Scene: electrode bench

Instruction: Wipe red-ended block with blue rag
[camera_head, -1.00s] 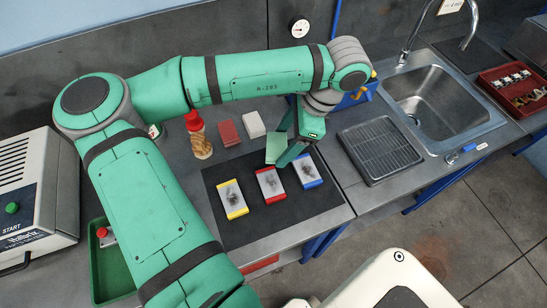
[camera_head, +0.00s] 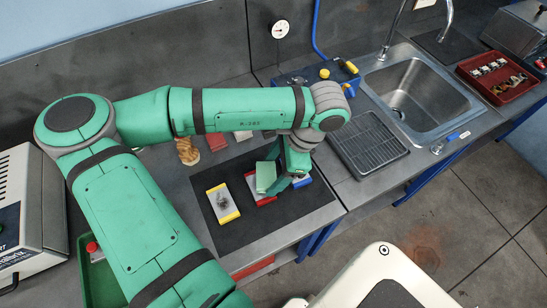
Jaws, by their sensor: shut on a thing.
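My gripper (camera_head: 283,166) is shut on a light green pad (camera_head: 265,176), held upright over the red-ended block (camera_head: 266,201). The pad hides most of this block's top, and I cannot tell whether it touches. The yellow-ended block (camera_head: 223,203) lies to the left with a dark smudge on its white top. The blue-ended block (camera_head: 303,182) lies to the right, partly behind my gripper. A red pad (camera_head: 217,142) and a white pad (camera_head: 243,135) lie behind, partly hidden by my arm. I see no blue rag.
The blocks lie on a black mat (camera_head: 235,236) with bare room in front. A bottle with brown contents (camera_head: 188,151) stands behind, its top hidden by my arm. To the right are a ribbed drain tray (camera_head: 368,146), a sink (camera_head: 420,95) and a red tray (camera_head: 509,80).

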